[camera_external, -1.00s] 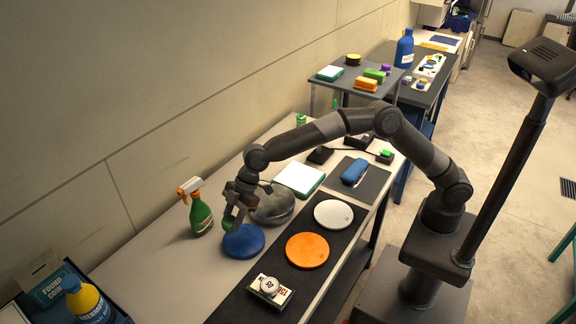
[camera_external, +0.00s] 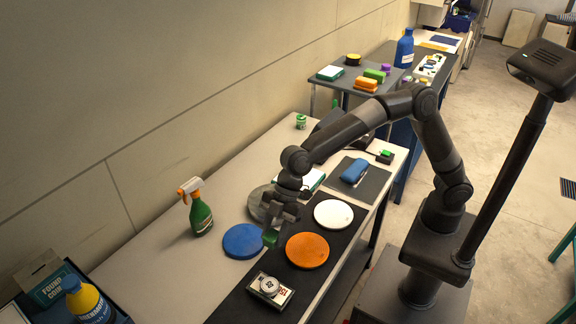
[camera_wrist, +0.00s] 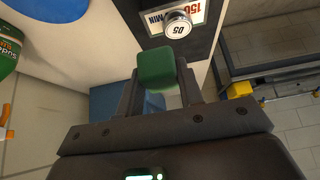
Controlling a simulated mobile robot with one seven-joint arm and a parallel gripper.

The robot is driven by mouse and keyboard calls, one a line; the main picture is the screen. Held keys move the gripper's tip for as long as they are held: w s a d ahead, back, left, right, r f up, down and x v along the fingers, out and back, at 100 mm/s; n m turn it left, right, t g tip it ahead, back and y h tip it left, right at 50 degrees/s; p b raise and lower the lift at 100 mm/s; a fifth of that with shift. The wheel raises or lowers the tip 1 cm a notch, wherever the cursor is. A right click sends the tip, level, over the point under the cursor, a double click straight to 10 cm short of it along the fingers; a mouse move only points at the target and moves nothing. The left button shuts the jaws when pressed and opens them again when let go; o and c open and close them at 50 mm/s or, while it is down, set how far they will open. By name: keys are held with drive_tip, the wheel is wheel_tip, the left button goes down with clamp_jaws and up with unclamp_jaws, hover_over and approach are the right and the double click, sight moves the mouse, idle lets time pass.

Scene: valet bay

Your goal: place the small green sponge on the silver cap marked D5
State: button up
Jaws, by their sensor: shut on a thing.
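My gripper (camera_external: 272,231) is shut on the small green sponge (camera_external: 270,239) and holds it above the bench, over the gap between the blue disc and the orange disc. In the wrist view the sponge (camera_wrist: 157,69) sits between the two fingers (camera_wrist: 160,86). The silver cap marked D5 (camera_external: 269,285) stands on a small white printed card (camera_external: 285,297) at the near end of the black mat. In the wrist view the cap (camera_wrist: 177,25) is beyond the sponge, apart from it, and its marking shows upside down.
The blue disc (camera_external: 243,241), orange disc (camera_external: 307,250) and white disc (camera_external: 333,213) lie flat near my gripper. A green spray bottle (camera_external: 200,212) with an orange trigger stands upright at left. The black mat (camera_external: 237,303) is clear around the card.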

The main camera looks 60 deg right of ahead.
drive_tip(key=s+a+f, duration=0.1)
drive_tip(key=a, duration=0.1)
drive_tip(key=s+a+f, duration=0.1)
drive_tip(key=a+f, duration=0.1)
drive_tip(key=s+a+f, duration=0.1)
drive_tip(key=a, duration=0.1)
drive_tip(key=shift+s+a+f, duration=0.2)
drive_tip(key=shift+a+f, duration=0.1)
drive_tip(key=shift+a, duration=0.05)
drive_tip(key=shift+f, duration=2.05)
drive_tip(key=shift+f, duration=0.15)
drive_tip(key=o, duration=0.9)
drive_tip(key=shift+o, duration=0.2)
drive_tip(key=shift+a+r, duration=0.1)
drive_tip(key=shift+r, duration=0.1)
drive_tip(key=v, duration=1.2)
